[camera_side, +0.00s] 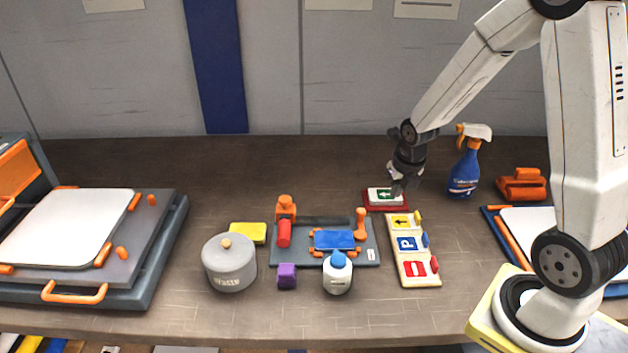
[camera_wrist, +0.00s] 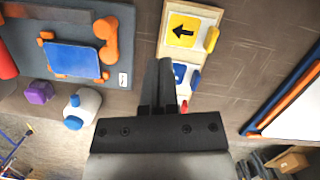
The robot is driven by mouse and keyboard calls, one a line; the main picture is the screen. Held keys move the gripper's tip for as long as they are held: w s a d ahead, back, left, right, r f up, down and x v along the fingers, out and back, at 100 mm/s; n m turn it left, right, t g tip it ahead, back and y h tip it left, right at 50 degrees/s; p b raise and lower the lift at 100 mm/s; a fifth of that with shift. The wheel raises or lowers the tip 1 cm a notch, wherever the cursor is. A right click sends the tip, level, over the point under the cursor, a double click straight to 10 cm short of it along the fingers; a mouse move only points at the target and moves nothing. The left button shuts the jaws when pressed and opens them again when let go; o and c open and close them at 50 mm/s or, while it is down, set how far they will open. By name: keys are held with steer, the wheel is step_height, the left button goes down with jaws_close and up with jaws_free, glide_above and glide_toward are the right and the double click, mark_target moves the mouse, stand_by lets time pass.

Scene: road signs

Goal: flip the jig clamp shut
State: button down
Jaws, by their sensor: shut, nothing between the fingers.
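The jig is a dark grey plate (camera_side: 370,254) at the middle of the bench, with a blue panel (camera_side: 335,240) held among small orange stops. An orange lever with a rounded end (camera_side: 360,224) stands at its right side; it also shows in the wrist view (camera_wrist: 107,38). At its back left is an orange block (camera_side: 286,207) with a red cylinder (camera_side: 284,233). I cannot tell for sure which orange part is the clamp. My gripper (camera_side: 398,188) is shut and empty, behind and right of the jig, near the green arrow sign (camera_side: 384,194). Its fingers show in the wrist view (camera_wrist: 165,62).
A sign board (camera_side: 397,253) with yellow, blue and red signs lies right of the jig. A white bottle (camera_side: 338,274), purple cube (camera_side: 287,276) and grey pot (camera_side: 229,262) stand in front and left. A spray bottle (camera_side: 465,172) stands at the back right.

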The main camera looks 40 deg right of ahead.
steer(key=shift+d+v, duration=0.2)
steer(key=shift+v, duration=0.65)
steer(key=shift+d+v, duration=0.2)
steer(key=shift+v, duration=0.7)
steer(key=shift+d+v, duration=0.2)
steer(key=shift+v, duration=0.65)
steer(key=s+a+m, duration=0.2)
steer(key=a+m, duration=0.5)
steer(key=m, duration=0.8)
steer(key=s+a+f+m+y, duration=0.1)
steer(key=s+a+m, duration=0.2)
steer(key=a+m, duration=0.5)
steer(key=m, duration=0.7)
steer(key=shift+s+f, duration=0.2)
steer(key=shift+f, duration=0.15)
